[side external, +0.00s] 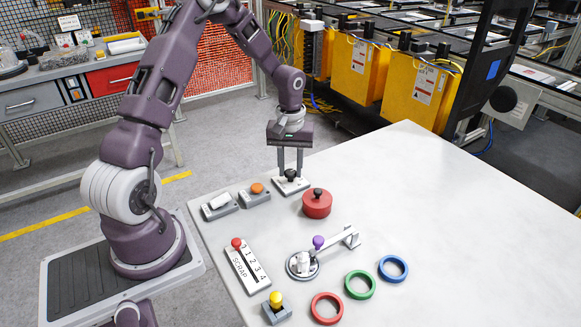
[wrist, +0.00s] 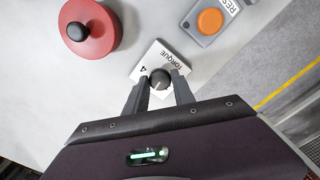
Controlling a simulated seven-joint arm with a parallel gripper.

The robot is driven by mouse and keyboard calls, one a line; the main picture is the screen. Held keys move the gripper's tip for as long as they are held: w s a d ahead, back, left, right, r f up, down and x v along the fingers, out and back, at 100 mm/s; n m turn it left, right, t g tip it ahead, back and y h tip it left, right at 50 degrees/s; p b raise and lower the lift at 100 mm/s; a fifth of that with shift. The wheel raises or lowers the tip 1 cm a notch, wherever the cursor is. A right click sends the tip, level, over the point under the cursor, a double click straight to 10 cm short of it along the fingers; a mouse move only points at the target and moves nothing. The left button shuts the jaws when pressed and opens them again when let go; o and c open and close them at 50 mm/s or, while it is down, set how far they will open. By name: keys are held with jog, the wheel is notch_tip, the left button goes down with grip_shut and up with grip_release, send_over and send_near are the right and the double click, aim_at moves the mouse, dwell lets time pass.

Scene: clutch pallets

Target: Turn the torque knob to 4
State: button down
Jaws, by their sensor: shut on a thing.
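The torque knob is a dark round knob (wrist: 159,78) on a light plate (wrist: 147,62) printed TORQUE, with a 4 near one edge. In the side view the knob (side external: 291,175) stands on its plate (side external: 291,187) at the far edge of the table. My gripper (side external: 290,171) points straight down over the plate, with one finger on each side of the knob. In the wrist view my gripper (wrist: 160,86) is shut on the knob. The fingers and gripper body hide part of the plate, and I cannot tell which number the knob points at.
A red round pot (side external: 317,205) with a black knob stands close to the plate. An orange button box (side external: 257,194) and a white switch box (side external: 220,206) sit left. A SCRAP slider (side external: 247,265), a purple-knobbed lever (side external: 319,242) and colored rings (side external: 359,285) lie nearer. The table's right side is clear.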

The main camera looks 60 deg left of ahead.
aim_at(290, 171)
jog(key=m, duration=1.1)
jog(key=shift+m, duration=1.8)
jog(key=c, duration=1.1)
grip_release()
jog(key=shift+o, duration=0.2)
notch_tip(290, 171, up, 7)
jog(key=shift+r, duration=0.1)
